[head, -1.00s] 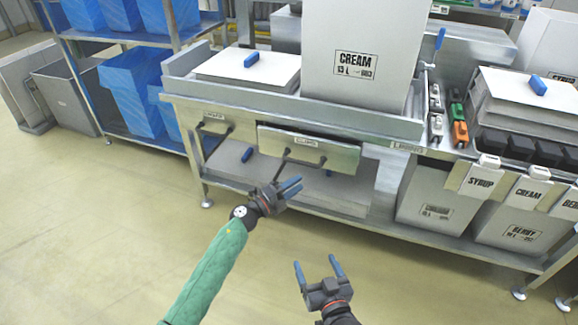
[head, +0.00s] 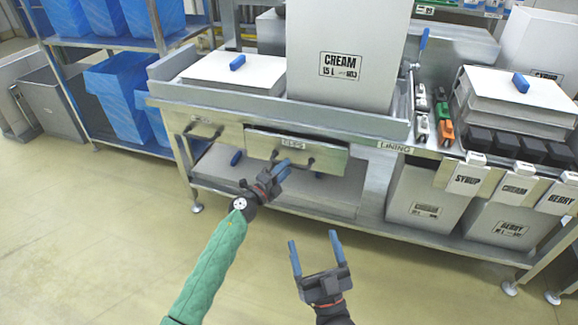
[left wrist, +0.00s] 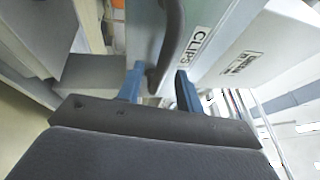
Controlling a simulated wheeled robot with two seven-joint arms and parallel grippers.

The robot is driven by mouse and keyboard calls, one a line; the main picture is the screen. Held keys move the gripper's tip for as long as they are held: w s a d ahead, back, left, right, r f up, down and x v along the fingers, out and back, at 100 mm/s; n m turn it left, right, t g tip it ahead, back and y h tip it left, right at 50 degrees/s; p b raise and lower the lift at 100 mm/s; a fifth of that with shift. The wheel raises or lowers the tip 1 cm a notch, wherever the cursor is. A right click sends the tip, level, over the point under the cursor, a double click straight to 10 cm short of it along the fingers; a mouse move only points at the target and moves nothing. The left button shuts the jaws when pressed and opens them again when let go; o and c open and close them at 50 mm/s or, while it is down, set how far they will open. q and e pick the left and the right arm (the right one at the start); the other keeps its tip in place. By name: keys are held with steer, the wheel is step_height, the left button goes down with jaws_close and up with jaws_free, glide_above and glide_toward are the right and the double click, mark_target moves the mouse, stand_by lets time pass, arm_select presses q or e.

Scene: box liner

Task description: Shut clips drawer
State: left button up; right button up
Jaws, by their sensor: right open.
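The clips drawer (head: 330,157) is a grey metal front with a dark bar handle, under the bench's middle. It appears to stand out from the bench frame; how far is hard to tell. Its CLIPS label shows in the left wrist view (left wrist: 193,42). My left gripper (head: 284,169) is at the drawer's handle. In the left wrist view its blue fingers (left wrist: 158,88) are apart, with the end of the dark handle (left wrist: 170,45) between them; contact is unclear. My right gripper (head: 317,252) is open and empty, low in front of the bench.
A white CREAM box (head: 340,60) stands on the bench above. Grey bins (head: 425,207) are under the right side, and a blue-bin rack (head: 75,42) is at the left. The floor in front is clear.

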arm_select(q)
steer(key=shift+x, duration=1.35)
arm_select(e)
steer(key=shift+s+d+r+t, duration=0.1)
steer(key=shift+s+r+t, duration=0.15)
steer(key=shift+r, duration=0.4)
steer(key=shift+s+d+r+t, duration=0.1)
steer(key=shift+s+r+t, duration=0.1)
steer(key=shift+r, duration=0.45)
arm_select(q)
steer(key=shift+c, duration=0.3)
jaws_close()
